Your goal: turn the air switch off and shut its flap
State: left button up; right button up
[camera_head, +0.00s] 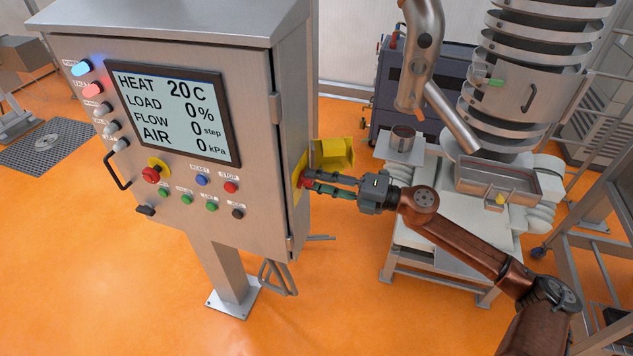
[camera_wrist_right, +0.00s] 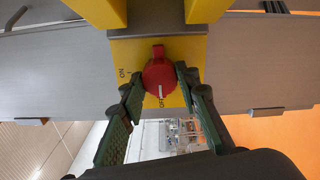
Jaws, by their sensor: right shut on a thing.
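The air switch is a red knob (camera_wrist_right: 158,75) on a yellow plate (camera_wrist_right: 150,50) on the cabinet's right side. Its white mark points at the OFF label; ON is printed to the left. The knob also shows in the head view (camera_head: 304,181), partly hidden by the fingers. My right gripper (camera_head: 308,181) is shut on the knob, with one green-padded finger on each side in the right wrist view (camera_wrist_right: 157,78). The yellow flap (camera_head: 333,154) stands open, out from the cabinet side above the gripper. My left gripper is not in view.
The grey control cabinet (camera_head: 265,120) stands on a post at the left. Its screen (camera_head: 172,115) reads AIR 0 kPa and HEAT 20 C. A machine with stacked rings (camera_head: 535,90) stands at the right. The orange floor at the lower left is clear.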

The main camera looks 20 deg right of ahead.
jog(key=o, duration=1.2)
jog(key=shift+c, duration=0.2)
jog(key=v, duration=1.2)
